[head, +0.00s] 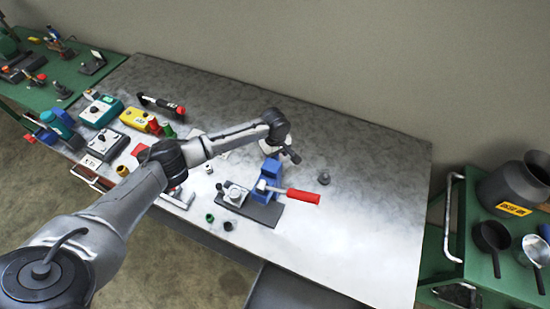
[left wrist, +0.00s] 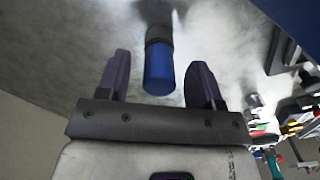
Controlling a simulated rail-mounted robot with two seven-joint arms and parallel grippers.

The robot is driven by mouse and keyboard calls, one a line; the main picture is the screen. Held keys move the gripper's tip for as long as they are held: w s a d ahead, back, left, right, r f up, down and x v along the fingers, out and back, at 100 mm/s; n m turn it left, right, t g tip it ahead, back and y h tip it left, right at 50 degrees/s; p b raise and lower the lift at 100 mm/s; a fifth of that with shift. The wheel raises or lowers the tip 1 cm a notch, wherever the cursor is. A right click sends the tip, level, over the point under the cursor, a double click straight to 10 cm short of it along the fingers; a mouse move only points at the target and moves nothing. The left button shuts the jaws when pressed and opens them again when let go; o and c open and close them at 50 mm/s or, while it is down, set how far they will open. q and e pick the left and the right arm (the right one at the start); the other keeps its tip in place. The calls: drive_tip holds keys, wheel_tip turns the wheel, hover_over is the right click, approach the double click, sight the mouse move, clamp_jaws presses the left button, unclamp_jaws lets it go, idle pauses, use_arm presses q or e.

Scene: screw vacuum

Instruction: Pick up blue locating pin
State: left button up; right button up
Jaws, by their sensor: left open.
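The blue locating pin (left wrist: 158,76) shows in the left wrist view as a blue cylinder with a dark collar at its far end. It lies between the two fingers of my left gripper (left wrist: 160,60), with gaps visible on both sides. The gripper is open and holds nothing. In the head view my left gripper (head: 282,150) is over the table behind the blue clamp fixture (head: 268,176); I cannot make out the pin there. My right gripper is not in view.
The fixture has a red handle (head: 292,195) pointing right, close to my gripper. A small dark part (head: 324,178) stands right of it. Boxes and tools crowd the left of the grey table (head: 375,190); its right side is clear.

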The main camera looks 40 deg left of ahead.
use_arm(q)
drive_tip(key=shift+f, duration=0.75)
drive_tip(key=c, duration=1)
